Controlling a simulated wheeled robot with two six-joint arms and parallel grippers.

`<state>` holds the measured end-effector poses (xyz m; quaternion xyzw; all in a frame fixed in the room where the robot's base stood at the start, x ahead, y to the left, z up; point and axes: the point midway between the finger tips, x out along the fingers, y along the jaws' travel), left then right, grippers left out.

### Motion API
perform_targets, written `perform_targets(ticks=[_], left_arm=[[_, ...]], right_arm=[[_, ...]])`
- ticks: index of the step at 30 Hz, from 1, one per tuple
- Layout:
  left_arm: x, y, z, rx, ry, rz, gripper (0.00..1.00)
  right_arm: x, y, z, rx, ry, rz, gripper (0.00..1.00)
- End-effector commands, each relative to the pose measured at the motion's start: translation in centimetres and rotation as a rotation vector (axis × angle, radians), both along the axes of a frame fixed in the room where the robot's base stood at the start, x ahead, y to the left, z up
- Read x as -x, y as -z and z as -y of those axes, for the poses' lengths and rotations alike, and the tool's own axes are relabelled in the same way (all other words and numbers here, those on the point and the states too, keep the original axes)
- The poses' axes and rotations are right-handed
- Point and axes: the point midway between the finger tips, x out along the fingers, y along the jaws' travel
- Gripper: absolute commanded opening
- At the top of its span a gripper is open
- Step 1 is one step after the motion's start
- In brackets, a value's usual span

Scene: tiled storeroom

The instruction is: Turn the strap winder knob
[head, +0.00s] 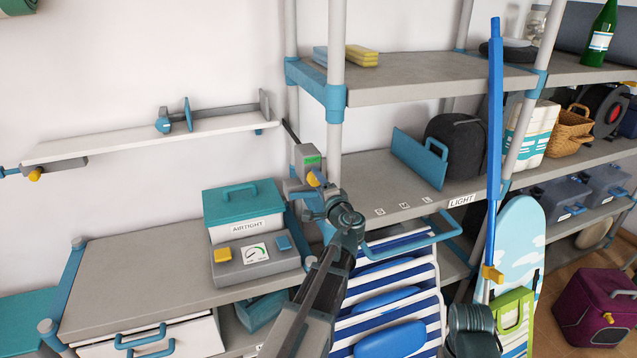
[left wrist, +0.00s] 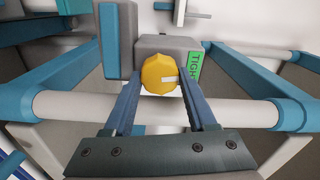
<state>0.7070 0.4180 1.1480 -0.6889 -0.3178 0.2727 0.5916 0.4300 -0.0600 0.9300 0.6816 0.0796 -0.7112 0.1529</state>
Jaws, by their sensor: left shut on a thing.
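The strap winder is a small grey box (head: 306,160) with a green label (head: 312,161), fixed by the rack post. Its yellow knob (head: 313,179) shows just above my left gripper (head: 317,189). In the left wrist view the knob (left wrist: 160,74) sits between the two fingers of my left gripper (left wrist: 162,82), which is shut on it. The grey winder body (left wrist: 168,44) is behind the knob.
A teal "AIRTIGHT" box (head: 242,205) and a grey gauge box (head: 255,262) stand left of my left arm. A striped folding chair (head: 385,300) is close on the right. A tall blue pole (head: 494,150) stands farther right. A wall shelf (head: 150,140) is at upper left.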

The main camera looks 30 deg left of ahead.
Motion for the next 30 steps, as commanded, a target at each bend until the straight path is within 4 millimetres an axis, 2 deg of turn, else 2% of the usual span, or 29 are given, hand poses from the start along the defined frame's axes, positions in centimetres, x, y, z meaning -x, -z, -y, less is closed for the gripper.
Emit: perform_targets(ticks=[15, 30], left_arm=[[0.04, 0.15, 0.06, -0.232, 0.001, -0.273, 0.01], [0.06, 0.18, 0.07, -0.292, 0.001, -0.345, 0.01]], right_arm=[[0.00, 0.11, 0.00, 0.000, 0.000, 0.000, 0.50], [0.00, 0.14, 0.00, 0.000, 0.000, 0.000, 0.50]])
